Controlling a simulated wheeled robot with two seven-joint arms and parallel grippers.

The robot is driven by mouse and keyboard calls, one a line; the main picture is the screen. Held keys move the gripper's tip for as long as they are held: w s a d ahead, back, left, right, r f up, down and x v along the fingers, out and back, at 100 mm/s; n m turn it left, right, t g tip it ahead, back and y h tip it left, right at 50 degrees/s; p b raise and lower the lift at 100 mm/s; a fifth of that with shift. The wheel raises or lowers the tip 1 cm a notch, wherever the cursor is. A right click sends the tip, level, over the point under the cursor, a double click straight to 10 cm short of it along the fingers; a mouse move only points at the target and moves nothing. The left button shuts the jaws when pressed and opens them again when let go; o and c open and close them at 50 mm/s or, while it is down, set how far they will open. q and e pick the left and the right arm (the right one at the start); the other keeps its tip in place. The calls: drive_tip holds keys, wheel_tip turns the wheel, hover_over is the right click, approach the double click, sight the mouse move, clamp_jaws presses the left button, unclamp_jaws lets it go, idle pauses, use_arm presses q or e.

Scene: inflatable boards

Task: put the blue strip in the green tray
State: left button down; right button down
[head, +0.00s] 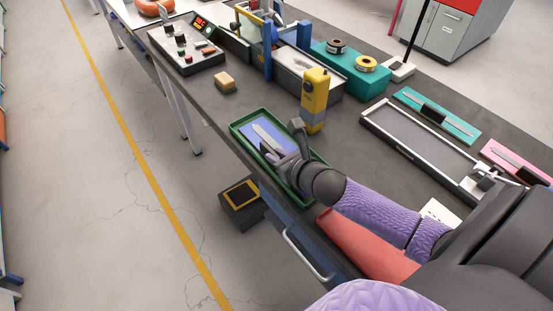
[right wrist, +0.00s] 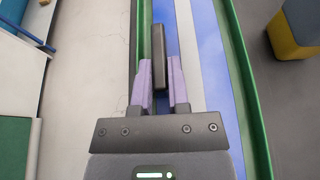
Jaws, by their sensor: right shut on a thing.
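The blue strip (head: 257,132) has a white stripe and a dark raised grip. It lies within the outline of the green tray (head: 248,116) in the head view. My right gripper (head: 284,156) is over the tray, partly covering the strip. In the right wrist view its purple fingers (right wrist: 160,88) are shut on the strip's dark grip. The blue surface (right wrist: 216,65) runs between the tray's green walls (right wrist: 245,85). I cannot tell whether the strip rests on the tray floor. My left gripper is not in view.
A yellow and grey device (head: 314,95) stands close beside the tray. A sponge-like block (head: 224,81) lies behind it. To the right are an empty framed tray (head: 405,148), a teal strip (head: 455,122) and a pink strip (head: 505,155). The bench edge runs along the tray's left side.

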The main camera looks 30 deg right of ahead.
drive_tip(key=c, duration=0.6)
unclamp_jaws()
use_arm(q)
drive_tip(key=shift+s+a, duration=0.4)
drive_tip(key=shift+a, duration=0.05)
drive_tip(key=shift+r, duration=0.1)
use_arm(e)
drive_tip(key=shift+r, duration=0.1)
drive_tip(key=shift+s+r+p, duration=0.15)
drive_tip(key=shift+s+p, duration=0.15)
drive_tip(key=shift+p, duration=0.1)
drive_tip(key=p+v, duration=0.3)
drive_tip(key=v, duration=0.7)
drive_tip(key=shift+s+r+p, duration=0.15)
drive_tip(key=shift+s+p, duration=0.2)
drive_tip(key=shift+s, duration=0.3)
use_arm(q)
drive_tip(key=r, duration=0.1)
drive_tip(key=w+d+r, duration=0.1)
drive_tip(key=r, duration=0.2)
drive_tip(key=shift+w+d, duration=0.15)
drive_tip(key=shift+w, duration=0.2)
use_arm(e)
drive_tip(key=shift+d, duration=0.1)
